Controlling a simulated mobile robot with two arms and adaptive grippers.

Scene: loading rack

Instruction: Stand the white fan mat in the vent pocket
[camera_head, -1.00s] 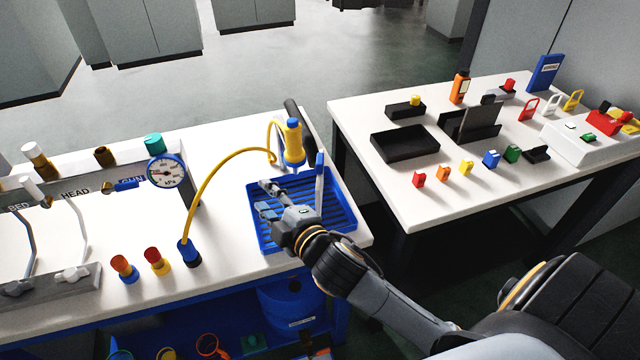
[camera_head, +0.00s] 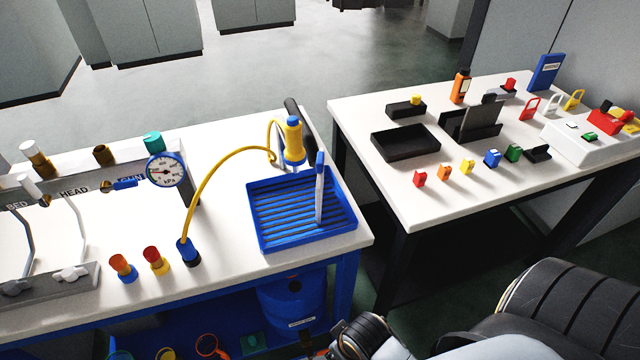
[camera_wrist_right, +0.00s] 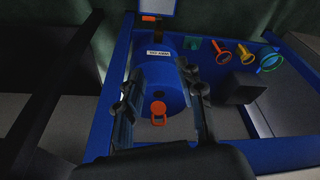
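A slim pale panel with a blue edge (camera_head: 320,190) stands upright in the blue slotted tray (camera_head: 254,228), near its right side. I cannot tell whether this panel is the white fan mat. No vent pocket can be told for certain. My right gripper is out of the head view; only part of my right arm shows at the bottom. In the right wrist view my right gripper (camera_wrist_right: 161,68) is open and empty, its fingers apart over a blue drum (camera_wrist_right: 172,84) below the table. My left gripper is not in view.
A yellow hose (camera_head: 215,180) arches beside the tray. A gauge (camera_head: 167,170) and orange and red knobs stand left of it. The right table holds a black tray (camera_head: 405,143), a black holder (camera_head: 470,122) and several small coloured parts. The floor between the tables is dark.

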